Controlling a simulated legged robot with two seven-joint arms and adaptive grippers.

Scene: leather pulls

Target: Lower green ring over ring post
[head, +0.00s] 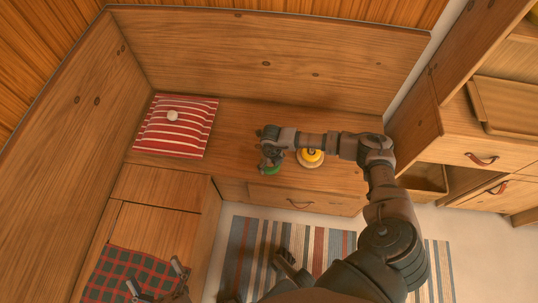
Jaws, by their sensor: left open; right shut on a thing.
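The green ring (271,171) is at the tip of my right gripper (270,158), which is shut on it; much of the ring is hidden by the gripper. The ring post stands on the wooden bench to the right of the green ring. A yellow ring (311,155) is on it above a paler base (311,164); my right forearm partly covers it from above. The green ring is beside the post, apart from it. My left gripper (157,284) is open and empty at the lower left, over the checked cloth.
A red striped cushion (190,139) with a small white round object (172,115) lies left on the bench (232,136). A red-green checked cloth (112,277) lies lower left. A drawer (300,201) is below the bench; an open drawer (425,184) and cabinets stand right.

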